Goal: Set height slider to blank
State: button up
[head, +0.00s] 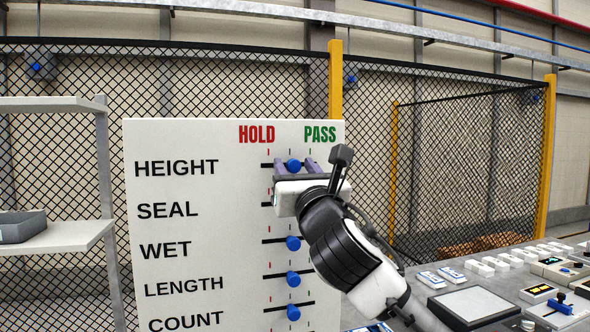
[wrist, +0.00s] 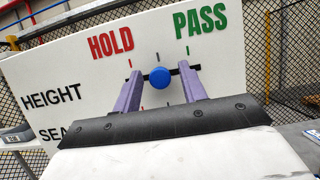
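The height slider's round blue knob (head: 294,166) sits near the middle of its dark slot, in the row marked HEIGHT on a white board (head: 180,230). In the wrist view the knob (wrist: 160,78) lies just below the unlabelled middle tick, between the red HOLD tick and the green PASS tick. My gripper (head: 296,167) is at this row with its purple fingers open, one on each side of the knob. In the wrist view the gripper (wrist: 161,84) shows a gap on both sides of the knob. My gripper body hides most of the SEAL slider.
Below are blue knobs for WET (head: 293,243), LENGTH (head: 294,279) and COUNT (head: 293,312), all near mid-slot. A grey table with panels (head: 475,304) stands at right. A shelf (head: 60,238) with a grey tray (head: 22,227) is at left. Mesh fencing stands behind.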

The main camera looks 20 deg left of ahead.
jog(key=b+v, duration=0.5)
jog(key=v, duration=0.9)
jog(key=shift+a, duration=0.1)
